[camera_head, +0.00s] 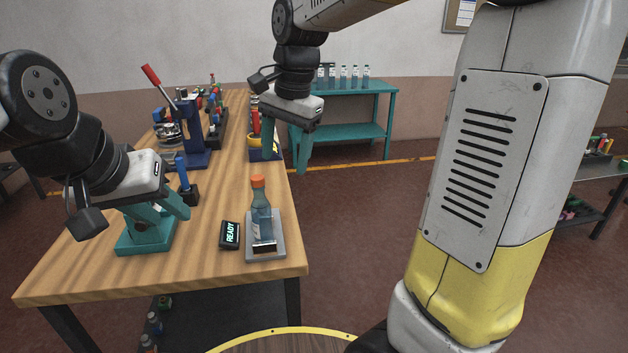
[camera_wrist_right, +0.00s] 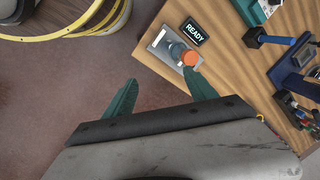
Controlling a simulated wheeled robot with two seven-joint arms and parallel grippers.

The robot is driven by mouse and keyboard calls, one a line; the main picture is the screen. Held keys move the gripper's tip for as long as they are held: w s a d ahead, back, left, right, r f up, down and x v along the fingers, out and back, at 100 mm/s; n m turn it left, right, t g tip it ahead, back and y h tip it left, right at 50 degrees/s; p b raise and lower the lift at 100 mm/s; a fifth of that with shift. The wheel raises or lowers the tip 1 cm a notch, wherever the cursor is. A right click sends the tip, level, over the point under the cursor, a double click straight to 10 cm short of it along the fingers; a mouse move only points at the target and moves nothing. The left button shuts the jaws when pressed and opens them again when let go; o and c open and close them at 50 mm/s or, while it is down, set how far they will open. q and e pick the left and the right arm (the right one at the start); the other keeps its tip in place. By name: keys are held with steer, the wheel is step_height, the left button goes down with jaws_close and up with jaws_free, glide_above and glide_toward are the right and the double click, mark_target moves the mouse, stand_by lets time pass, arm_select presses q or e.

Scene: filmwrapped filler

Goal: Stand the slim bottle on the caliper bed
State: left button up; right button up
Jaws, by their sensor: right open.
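The slim bottle (camera_head: 262,216), blue with an orange cap, stands upright on the grey caliper bed (camera_head: 279,246) near the table's front right corner. In the right wrist view the bottle's orange cap (camera_wrist_right: 190,58) and the bed (camera_wrist_right: 157,40) show from above. My right gripper (camera_head: 287,155) is open and empty, above and beyond the bottle, apart from it. Its spread fingers show in the wrist view (camera_wrist_right: 160,90) with nothing between them. My left gripper (camera_head: 160,205) hangs at the left over a teal fixture; its finger gap is unclear.
A black READY display (camera_head: 230,235) sits left of the bed. The teal fixture (camera_head: 133,246) and a blue-handled tool (camera_head: 183,178) stand further left. A blue press (camera_head: 188,135) with a red lever is behind. A teal shelf (camera_head: 345,90) holds several bottles.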

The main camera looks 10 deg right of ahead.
steer(key=s+d+f+n+t, duration=0.1)
steer(key=s+d+n+t, duration=0.3)
steer(key=s+d+n, duration=0.4)
steer(key=s, duration=0.6)
steer(key=shift+s+t+y, duration=0.35)
steer(key=shift+t+y, duration=0.05)
